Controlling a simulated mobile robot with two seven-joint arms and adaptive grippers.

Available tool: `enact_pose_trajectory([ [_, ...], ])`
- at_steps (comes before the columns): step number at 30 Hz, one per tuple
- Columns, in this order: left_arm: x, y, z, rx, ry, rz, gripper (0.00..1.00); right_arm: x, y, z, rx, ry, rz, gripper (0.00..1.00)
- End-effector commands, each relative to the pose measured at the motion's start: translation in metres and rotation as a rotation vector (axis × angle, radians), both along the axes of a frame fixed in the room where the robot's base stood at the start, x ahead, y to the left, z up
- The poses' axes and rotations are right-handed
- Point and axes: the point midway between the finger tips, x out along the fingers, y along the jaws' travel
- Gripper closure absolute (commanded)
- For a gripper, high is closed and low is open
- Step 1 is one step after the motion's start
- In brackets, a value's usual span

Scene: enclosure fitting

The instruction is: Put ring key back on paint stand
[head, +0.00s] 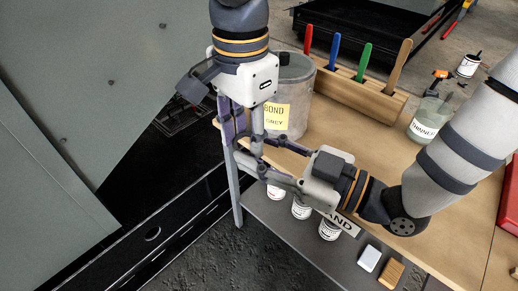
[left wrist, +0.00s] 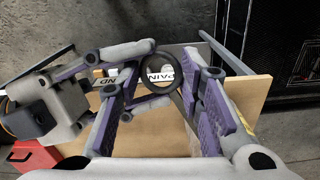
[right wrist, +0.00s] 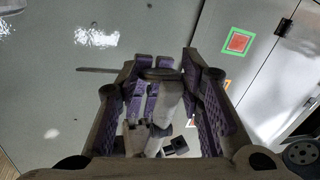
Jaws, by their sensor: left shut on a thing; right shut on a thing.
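The paint stand (head: 350,125) is a wooden-topped table with a lower grey shelf and a white sign (head: 340,222) on its front. The dark ring key (left wrist: 181,102) shows in the left wrist view, its ring in front of the sign; the right wrist view shows a dark rim (right wrist: 162,74). My left gripper (head: 243,142) reaches down at the stand's left corner, and my right gripper (head: 262,158) comes in from the right, fingers meeting it. Both are shut on the ring key, though fingers hide much of the contact.
A grey pot (head: 292,85) with a yellow label stands just behind the grippers. A wooden block (head: 365,91) holds several coloured handles. A thinner bottle (head: 428,120) stands near my right arm. Several small cans (head: 329,229) sit on the lower shelf. A grey panel (head: 70,60) fills the left.

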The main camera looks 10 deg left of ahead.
Motion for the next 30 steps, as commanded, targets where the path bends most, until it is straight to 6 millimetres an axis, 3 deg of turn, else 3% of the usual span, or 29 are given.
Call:
enact_pose_trajectory([
  [1,0.001,-0.007,0.002,-0.019,-0.009,-0.005,1.0,-0.005,0.004,0.0,0.0,0.001,0.017,0.93],
  [2,0.001,-0.008,0.002,-0.019,-0.01,-0.006,0.59,-0.005,0.004,0.0,0.0,0.001,0.018,0.93],
  [4,0.001,-0.008,0.002,-0.02,-0.011,-0.006,0.44,-0.005,0.005,0.0,0.0,0.001,0.019,0.97],
  [17,0.001,-0.005,0.005,-0.013,-0.009,-0.003,0.43,-0.003,0.003,0.0,0.001,0.001,0.011,0.97],
  [20,0.002,-0.005,0.022,-0.014,-0.012,-0.002,0.43,-0.003,0.002,0.0,0.001,0.0,0.01,0.97],
  [27,0.002,-0.005,0.087,-0.015,-0.013,-0.004,0.43,-0.002,0.002,0.0,0.001,0.0,0.009,0.97],
  [30,0.002,-0.005,0.106,-0.016,-0.011,-0.003,0.43,-0.002,0.002,0.0,0.001,0.0,0.009,0.97],
])
